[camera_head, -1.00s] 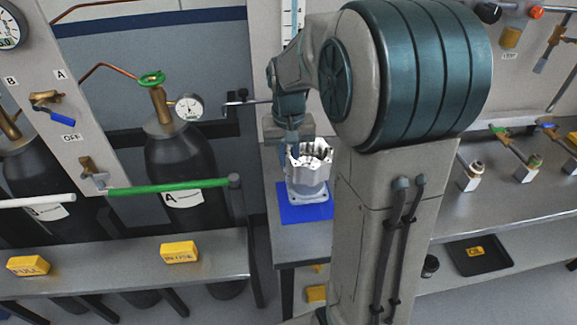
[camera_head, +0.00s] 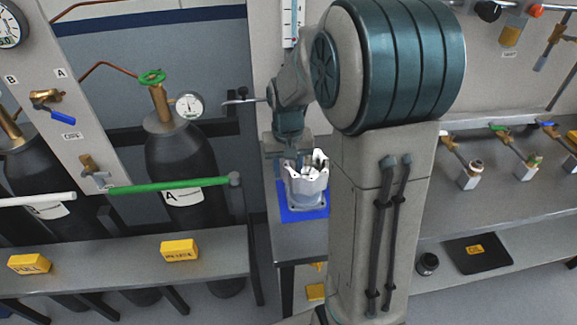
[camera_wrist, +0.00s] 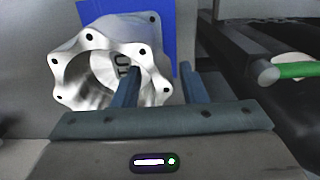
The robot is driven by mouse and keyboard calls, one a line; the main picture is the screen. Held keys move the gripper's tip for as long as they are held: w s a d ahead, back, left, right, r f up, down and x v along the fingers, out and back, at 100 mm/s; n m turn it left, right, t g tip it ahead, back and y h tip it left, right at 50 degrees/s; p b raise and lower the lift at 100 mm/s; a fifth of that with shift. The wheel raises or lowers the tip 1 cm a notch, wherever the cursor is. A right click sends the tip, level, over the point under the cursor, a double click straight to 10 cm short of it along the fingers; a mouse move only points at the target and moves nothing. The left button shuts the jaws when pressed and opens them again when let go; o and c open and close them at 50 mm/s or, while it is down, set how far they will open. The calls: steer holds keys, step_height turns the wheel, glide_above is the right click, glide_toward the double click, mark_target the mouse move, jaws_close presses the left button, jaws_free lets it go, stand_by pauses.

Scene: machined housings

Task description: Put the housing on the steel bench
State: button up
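The housing (camera_head: 306,188) is a pale silver machined part with a lobed, open top rim and a square base flange. It stands upright over the blue mat (camera_head: 320,212) on the steel bench (camera_head: 300,242), and looks to rest on it. In the wrist view, my gripper (camera_wrist: 160,82) straddles the wall of the housing (camera_wrist: 80,62). One finger reaches into its bore and the other is outside. A narrow gap shows between the outer finger and the wall, so the fingers look open. The blue mat (camera_wrist: 180,22) shows behind the housing.
A rack with dark gas cylinders (camera_head: 185,160) and a green bar (camera_head: 165,186) stands close left of the bench. Yellow blocks (camera_head: 180,250) lie on its shelf. A longer bench with valves (camera_head: 470,172) and a black tray (camera_head: 478,254) are at right.

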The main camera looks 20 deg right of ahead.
step_height(320, 180, up, 12)
steer(key=s+a+f+n+t, duration=0.1)
steer(key=s+a+f, duration=0.1)
steer(key=s, duration=0.6)
steer(key=s+a+f+n+t, duration=0.1)
steer(key=s+a+f+t, duration=0.1)
steer(key=s, duration=0.7)
steer(key=shift+a, duration=0.2)
